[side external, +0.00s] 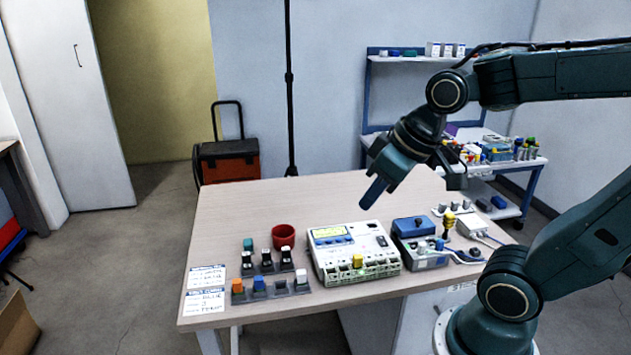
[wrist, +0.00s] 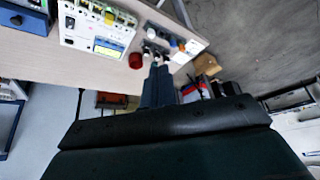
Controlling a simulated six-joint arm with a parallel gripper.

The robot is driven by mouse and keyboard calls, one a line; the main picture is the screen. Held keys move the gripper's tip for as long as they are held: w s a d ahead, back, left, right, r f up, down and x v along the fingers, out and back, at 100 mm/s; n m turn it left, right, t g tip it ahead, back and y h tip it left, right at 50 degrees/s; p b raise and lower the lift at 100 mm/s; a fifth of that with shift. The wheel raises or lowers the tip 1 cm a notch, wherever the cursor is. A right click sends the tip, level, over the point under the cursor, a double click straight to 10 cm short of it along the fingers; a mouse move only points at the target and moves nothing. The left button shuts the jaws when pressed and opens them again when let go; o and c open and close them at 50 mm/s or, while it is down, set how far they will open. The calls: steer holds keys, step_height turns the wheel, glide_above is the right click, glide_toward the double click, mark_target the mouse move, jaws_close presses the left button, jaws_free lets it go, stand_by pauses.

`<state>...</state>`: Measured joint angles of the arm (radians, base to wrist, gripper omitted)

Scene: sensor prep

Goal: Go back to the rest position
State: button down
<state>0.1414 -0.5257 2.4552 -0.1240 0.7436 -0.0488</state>
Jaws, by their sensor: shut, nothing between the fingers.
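My gripper (side external: 374,191) is above the table, behind the white device, with its fingers pointing down and to the left. The fingers are together and hold nothing. In the wrist view my gripper (wrist: 159,70) shows as two dark blue fingers side by side. The wooden table (side external: 240,209) lies below it, and the fingertips are apart from everything on it.
A white device with a display (side external: 335,262) stands mid-table, with a blue-topped box (side external: 412,227) to its right. A red cup (side external: 283,236) and racks of small coloured parts (side external: 273,289) are on the left. The table's back left area is clear. Shelving (side external: 400,59) stands behind.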

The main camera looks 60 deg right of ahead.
steer(key=s, duration=0.2)
steer(key=s+r, duration=0.1)
steer(key=s, duration=0.2)
steer(key=shift+s+a+r, duration=0.15)
steer(key=shift+s+a, duration=0.2)
steer(key=shift+w, duration=0.2)
stand_by(1.8)
steer(key=w+d+f+m+y, duration=0.1)
steer(key=w+d+f, duration=0.2)
steer(key=w, duration=0.4)
steer(key=w+d+f+y, duration=0.1)
steer(key=w+d+f, duration=0.15)
steer(key=w, duration=0.55)
steer(key=w+d+f+m+t, duration=0.1)
steer(key=w+d+f+m, duration=0.1)
steer(key=d+f, duration=0.3)
steer(key=w+d+f+m+t+y, duration=0.1)
steer(key=w+d+f+m+t, duration=0.1)
steer(key=w+d+f, duration=0.2)
steer(key=shift+w+d+f, duration=0.35)
steer(key=shift+d+f, duration=0.65)
steer(key=shift+d, duration=0.7)
steer(key=shift+f, duration=0.1)
steer(key=shift+f, duration=4.25)
